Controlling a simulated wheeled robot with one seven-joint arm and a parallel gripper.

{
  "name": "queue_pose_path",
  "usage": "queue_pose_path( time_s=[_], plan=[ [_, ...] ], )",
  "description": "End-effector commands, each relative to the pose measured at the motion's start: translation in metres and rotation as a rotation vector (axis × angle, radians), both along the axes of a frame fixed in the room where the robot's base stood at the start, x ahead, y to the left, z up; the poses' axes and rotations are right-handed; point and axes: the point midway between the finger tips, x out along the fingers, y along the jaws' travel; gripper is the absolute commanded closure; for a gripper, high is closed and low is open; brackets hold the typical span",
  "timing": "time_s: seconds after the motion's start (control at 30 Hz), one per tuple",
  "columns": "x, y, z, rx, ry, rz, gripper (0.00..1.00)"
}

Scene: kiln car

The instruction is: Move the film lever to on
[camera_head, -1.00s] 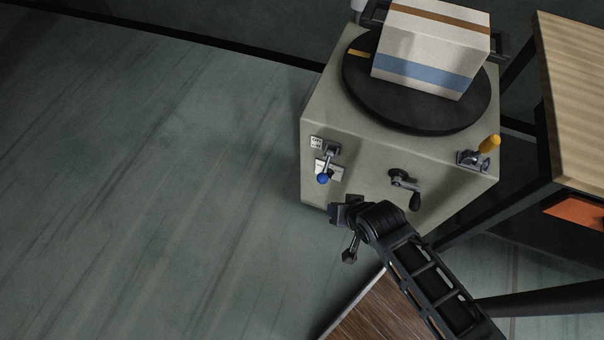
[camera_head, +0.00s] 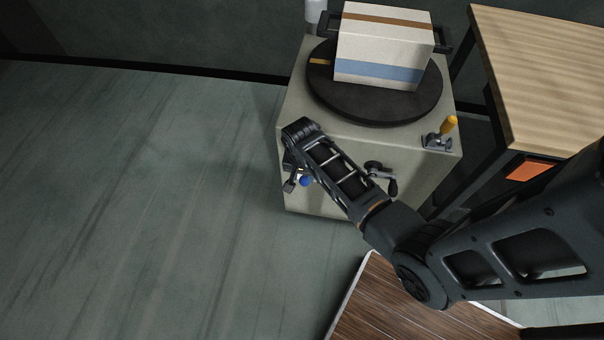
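I cannot read which lever is marked film. My gripper (camera_head: 291,183) is at the front left of the machine, with a finger just left of the blue knob. Contact with the knob cannot be made out. The other finger is hidden, so its opening is unclear.
A black turntable (camera_head: 375,112) on the machine holds a striped box (camera_head: 384,48). A black crank (camera_head: 379,175) projects from the front, close to my arm. A wooden table (camera_head: 545,70) stands at right, a dark wood surface (camera_head: 385,305) in front. The floor at left is clear.

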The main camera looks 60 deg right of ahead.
Motion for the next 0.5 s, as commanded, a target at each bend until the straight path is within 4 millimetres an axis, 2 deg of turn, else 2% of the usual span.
queue_pose_path(
  time_s=[0.03, 0.5],
  plan=[
    [0.000, -0.001, -0.007, 0.000, 0.000, 0.000, 0.62],
    [0.002, -0.004, -0.039, -0.001, -0.001, 0.001, 0.62]
  ],
)
